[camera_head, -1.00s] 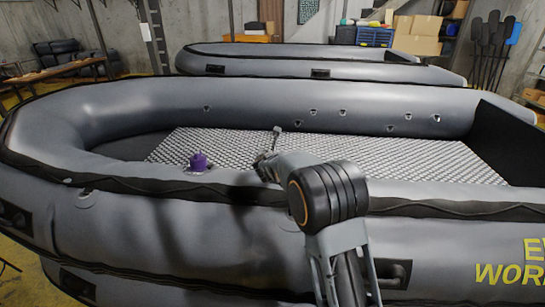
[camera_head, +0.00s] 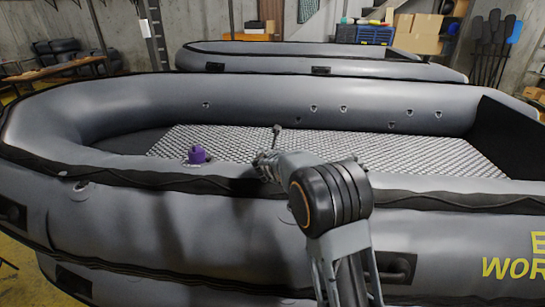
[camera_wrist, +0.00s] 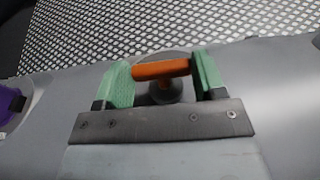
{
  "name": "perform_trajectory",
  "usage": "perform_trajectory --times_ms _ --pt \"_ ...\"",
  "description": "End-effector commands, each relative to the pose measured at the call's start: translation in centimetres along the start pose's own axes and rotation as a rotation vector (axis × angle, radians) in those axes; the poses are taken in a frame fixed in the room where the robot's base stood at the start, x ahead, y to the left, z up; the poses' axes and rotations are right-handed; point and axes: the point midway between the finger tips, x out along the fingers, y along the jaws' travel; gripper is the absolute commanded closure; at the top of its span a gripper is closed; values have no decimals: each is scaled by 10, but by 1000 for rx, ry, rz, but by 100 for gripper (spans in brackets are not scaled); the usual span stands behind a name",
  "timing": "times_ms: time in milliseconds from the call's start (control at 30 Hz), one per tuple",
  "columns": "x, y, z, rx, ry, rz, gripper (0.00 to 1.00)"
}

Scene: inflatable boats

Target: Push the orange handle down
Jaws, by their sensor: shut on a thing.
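In the wrist view an orange handle (camera_wrist: 161,69) lies crosswise between the two green finger pads of my gripper (camera_wrist: 164,78). The gripper is shut on it, with a pad at each end. A dark round knob or stem shows just below the handle, over a round base on the grey tube. In the head view my gripper (camera_head: 265,165) is at the near tube of the grey inflatable boat (camera_head: 130,220), mostly hidden by my own arm. The orange handle cannot be made out there.
A purple object (camera_head: 197,154) stands on the near tube to the left, and it also shows at the wrist view's left edge (camera_wrist: 10,104). The boat's patterned floor (camera_head: 400,152) is bare beyond the tube. A second boat (camera_head: 320,63) lies behind.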

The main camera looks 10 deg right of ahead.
Motion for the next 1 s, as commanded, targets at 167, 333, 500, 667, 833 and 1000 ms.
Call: perform_trajectory --times_ms 167,333,500,667,833,1000 --pt "1 0 -6 -3 12 1 79" --pt "1 0 -7 -4 14 1 29" --pt "1 0 -5 -3 10 0 12" --pt "1 0 -4 -2 8 0 11" --pt "-3 0 -4 -2 6 1 11" --pt "-25 1 -4 -1 5 3 11"
